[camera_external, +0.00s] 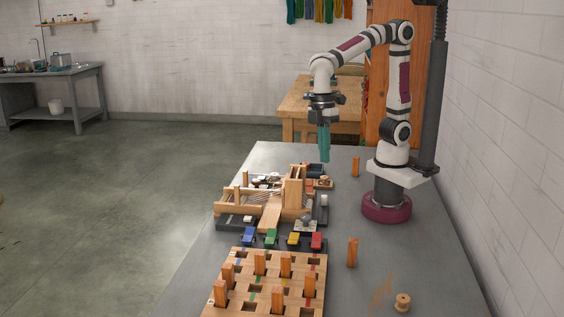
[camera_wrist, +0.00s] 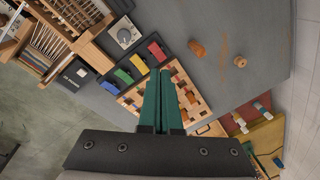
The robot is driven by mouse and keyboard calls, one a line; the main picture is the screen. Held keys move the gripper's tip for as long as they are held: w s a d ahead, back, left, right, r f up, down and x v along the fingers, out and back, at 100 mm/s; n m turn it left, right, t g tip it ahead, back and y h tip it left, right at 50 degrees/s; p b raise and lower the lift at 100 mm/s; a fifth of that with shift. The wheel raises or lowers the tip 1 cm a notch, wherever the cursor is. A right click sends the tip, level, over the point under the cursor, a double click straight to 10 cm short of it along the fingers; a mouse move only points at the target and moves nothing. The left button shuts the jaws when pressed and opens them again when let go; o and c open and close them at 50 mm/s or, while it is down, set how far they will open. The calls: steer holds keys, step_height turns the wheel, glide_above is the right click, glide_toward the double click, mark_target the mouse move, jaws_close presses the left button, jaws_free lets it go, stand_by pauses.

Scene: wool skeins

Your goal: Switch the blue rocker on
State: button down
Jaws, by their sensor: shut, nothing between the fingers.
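The blue rocker (camera_external: 249,235) is at the left end of a row of coloured rockers near the front of the table. In the wrist view the blue rocker (camera_wrist: 108,88) is at the lower left end of the row, left of my fingers. Which way it is tipped is too small to tell. My gripper (camera_external: 324,158) has long teal fingers pointing down, shut together and empty. It is high above the table, behind and right of the rocker, and apart from it. In the wrist view my gripper (camera_wrist: 164,72) shows its fingertips close together over the picture's middle.
Green (camera_external: 271,237), yellow (camera_external: 293,239) and red (camera_external: 316,241) rockers stand right of the blue one. A wooden pegboard (camera_external: 245,261) with upright pegs lies in front. A wooden loom-like frame (camera_external: 293,188) and a dial box (camera_external: 306,225) stand behind. Loose wooden pegs (camera_external: 352,252) stand right.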

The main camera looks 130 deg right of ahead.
steer(key=w+d+f+n, duration=0.3)
steer(key=w+d+n, duration=0.3)
steer(key=w, duration=0.5)
steer(key=n, duration=0.2)
glide_above(249, 232)
step_height(249, 232, down, 4)
steer(key=shift+s+d+r+t+h, duration=0.1)
steer(key=shift+s+d+t+h, duration=0.2)
steer(key=shift+t, duration=0.1)
steer(key=f, duration=0.6)
steer(key=w+a+f, duration=0.1)
steer(key=f, duration=0.2)
steer(key=shift+a+f, duration=0.1)
steer(key=shift+f, duration=0.05)
steer(key=f, duration=0.3)
steer(key=shift+s+d+f, duration=0.3)
steer(key=shift+d, duration=0.05)
steer(key=shift+s+d+f, duration=0.1)
steer(key=shift+f, duration=0.3)
steer(key=shift+f, duration=0.1)
